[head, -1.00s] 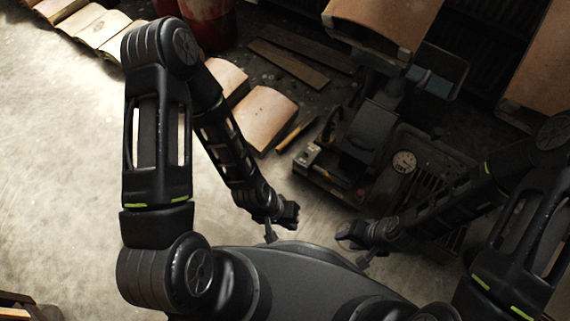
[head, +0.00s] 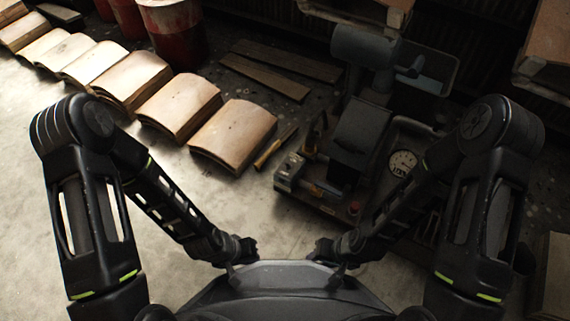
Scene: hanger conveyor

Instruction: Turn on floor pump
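The floor pump (head: 352,145) is a dark machine on the floor, right of centre in the head view. My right forearm hides part of the pump's right side.
A row of stacked tan sheets (head: 232,135) runs along the floor to the upper left. Red drums (head: 178,32) and wooden planks (head: 265,75) lie behind. A yellow-handled tool (head: 270,150) lies left of the pump. The pale floor at left is clear.

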